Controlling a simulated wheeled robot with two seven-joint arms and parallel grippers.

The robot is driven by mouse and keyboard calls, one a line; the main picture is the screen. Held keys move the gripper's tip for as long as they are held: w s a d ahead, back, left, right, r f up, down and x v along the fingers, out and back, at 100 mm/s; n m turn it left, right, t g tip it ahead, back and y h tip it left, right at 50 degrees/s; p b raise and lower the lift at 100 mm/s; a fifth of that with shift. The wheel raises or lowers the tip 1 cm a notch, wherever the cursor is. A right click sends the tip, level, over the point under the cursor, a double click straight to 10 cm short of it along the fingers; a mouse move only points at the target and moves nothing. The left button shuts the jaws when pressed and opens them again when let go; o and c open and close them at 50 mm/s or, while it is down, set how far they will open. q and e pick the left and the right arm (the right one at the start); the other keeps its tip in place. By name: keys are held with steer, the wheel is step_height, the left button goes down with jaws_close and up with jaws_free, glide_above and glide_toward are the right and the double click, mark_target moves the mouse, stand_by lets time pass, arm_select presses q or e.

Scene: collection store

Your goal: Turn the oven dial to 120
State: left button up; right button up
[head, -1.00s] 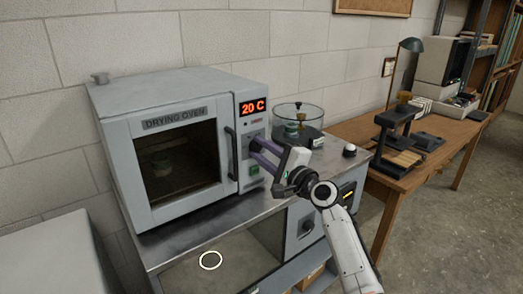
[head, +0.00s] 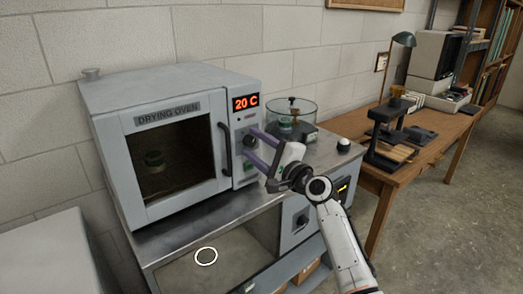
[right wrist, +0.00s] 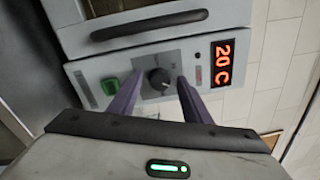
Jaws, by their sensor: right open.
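The grey drying oven (head: 175,210) stands on a metal bench, its door shut. Its red display (head: 246,102) reads 20 C. The black dial (right wrist: 158,78) shows on the control panel in the right wrist view, with a pale pointer mark; its scale is too small to read. My right gripper (head: 252,151) is open in front of the panel. In the right wrist view its two purple fingers (right wrist: 154,97) stand on either side of the dial, apart from each other; I cannot tell if they touch it. My left gripper is not in view.
The black door handle (head: 224,149) is left of the panel. A green switch (right wrist: 110,87) is beside the dial. A glass vessel (head: 291,118) stands right of the oven. A wooden table (head: 440,135) with instruments is farther right.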

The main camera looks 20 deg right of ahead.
steer(key=v, duration=1)
steer(key=s+a+f+n+g+h, duration=0.15)
steer(key=s+f+n, duration=0.35)
steer(key=f, duration=0.6)
steer(key=s+a+f+n+g+h, duration=0.1)
steer(key=s+f+n+g, duration=0.2)
steer(key=s+f, duration=0.65)
steer(key=s+a+f+n+g, duration=0.2)
steer(key=s+f+n, duration=0.4)
steer(key=s+f, duration=0.3)
steer(key=s+a+f+n+g, duration=0.2)
steer(key=s+f+n, duration=0.4)
steer(key=s, duration=0.5)
step_height(320, 180, down, 3)
steer(key=shift+s+a+r+h, duration=0.1)
steer(key=shift+s+a+h, duration=0.2)
steer(key=shift+h, duration=0.15)
steer(key=shift+g, duration=0.25)
